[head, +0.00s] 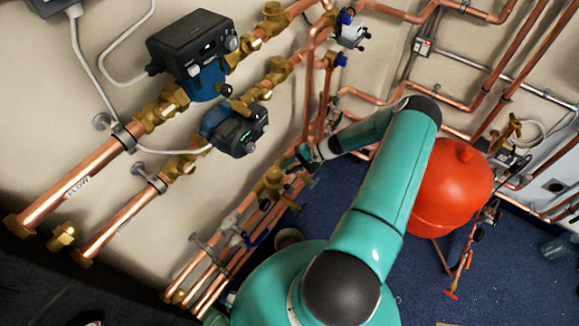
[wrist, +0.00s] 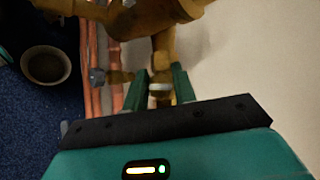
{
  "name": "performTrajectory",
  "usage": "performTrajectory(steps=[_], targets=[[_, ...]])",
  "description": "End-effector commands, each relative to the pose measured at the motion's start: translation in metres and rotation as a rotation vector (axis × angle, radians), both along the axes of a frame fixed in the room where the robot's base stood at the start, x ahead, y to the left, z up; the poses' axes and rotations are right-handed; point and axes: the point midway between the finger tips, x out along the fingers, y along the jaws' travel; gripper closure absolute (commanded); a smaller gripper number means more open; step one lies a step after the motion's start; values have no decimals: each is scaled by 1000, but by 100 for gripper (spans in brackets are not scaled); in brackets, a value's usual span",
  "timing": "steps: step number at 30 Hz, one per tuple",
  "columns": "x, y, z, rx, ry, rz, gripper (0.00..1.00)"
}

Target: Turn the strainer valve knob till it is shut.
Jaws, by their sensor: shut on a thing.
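My gripper (wrist: 160,90) has its two green fingers closed on the strainer valve knob (wrist: 160,87), a small pale and brass end below a brass stem. The brass valve body (wrist: 150,18) fills the top of the wrist view. In the head view my gripper (head: 291,162) is at the brass fitting (head: 270,180) on the lower copper pipes, and the knob itself is too small or hidden to make out there. How far the knob is turned cannot be told.
Copper pipes (wrist: 92,60) run close to the left of my fingers, with a grey-ended side fitting (wrist: 97,77). A round pot (wrist: 46,65) stands on the blue floor. A red tank (head: 452,190) stands right of my arm. Pumps (head: 195,50) hang on the wall.

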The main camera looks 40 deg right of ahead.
Motion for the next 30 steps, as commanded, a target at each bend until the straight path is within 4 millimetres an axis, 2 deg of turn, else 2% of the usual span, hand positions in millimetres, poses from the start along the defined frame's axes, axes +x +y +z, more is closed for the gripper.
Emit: performTrajectory(steps=[9,23,24,26,30], targets=[[0,-1,0,-82,-28,58,96],[0,-1,0,-90,-32,65,96],[0,-1,0,-90,-32,65,65],[0,0,0,-89,-31,65,53],[0,0,0,-89,-31,65,51]])
